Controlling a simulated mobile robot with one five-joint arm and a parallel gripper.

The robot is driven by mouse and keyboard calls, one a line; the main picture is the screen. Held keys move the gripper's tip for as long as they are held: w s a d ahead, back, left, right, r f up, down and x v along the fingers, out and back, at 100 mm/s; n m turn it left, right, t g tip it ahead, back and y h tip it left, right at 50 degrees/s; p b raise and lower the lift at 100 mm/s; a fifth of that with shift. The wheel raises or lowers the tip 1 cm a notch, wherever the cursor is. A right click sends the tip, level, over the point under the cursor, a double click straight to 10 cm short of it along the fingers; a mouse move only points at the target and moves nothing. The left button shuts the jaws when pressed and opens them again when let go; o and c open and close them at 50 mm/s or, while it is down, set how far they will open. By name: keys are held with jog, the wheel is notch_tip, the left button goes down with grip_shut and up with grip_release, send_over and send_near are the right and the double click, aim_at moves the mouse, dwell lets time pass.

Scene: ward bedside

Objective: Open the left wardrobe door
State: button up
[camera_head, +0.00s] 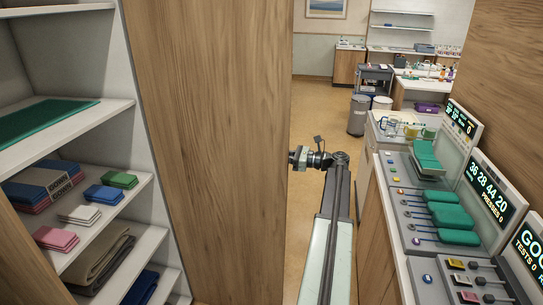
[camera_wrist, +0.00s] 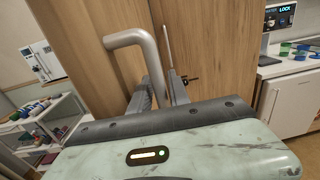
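A wide wooden door panel (camera_head: 215,150) stands upright in the middle of the head view, beside open wardrobe shelves. Wooden panels with a seam also show in the wrist view (camera_wrist: 90,60). A bent grey bar handle (camera_wrist: 135,38) sticks out there. My gripper (camera_wrist: 162,88) is at the lower end of this handle, its two dark fingers on either side of it. I cannot tell whether they press on it. A small dark key or latch (camera_wrist: 190,79) is just right of the fingers. In the head view my gripper (camera_head: 298,158) is at the panel's right edge, its tips partly hidden.
The shelves hold a green mat (camera_head: 45,119), folded cloths (camera_head: 100,255) and small coloured packs (camera_head: 102,194). Clear floor (camera_head: 310,105) lies beyond, with grey bins (camera_head: 358,115) farther back.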

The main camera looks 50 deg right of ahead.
jog(key=v, duration=0.6)
jog(key=shift+s+d, duration=0.2)
jog(key=shift+s, duration=0.2)
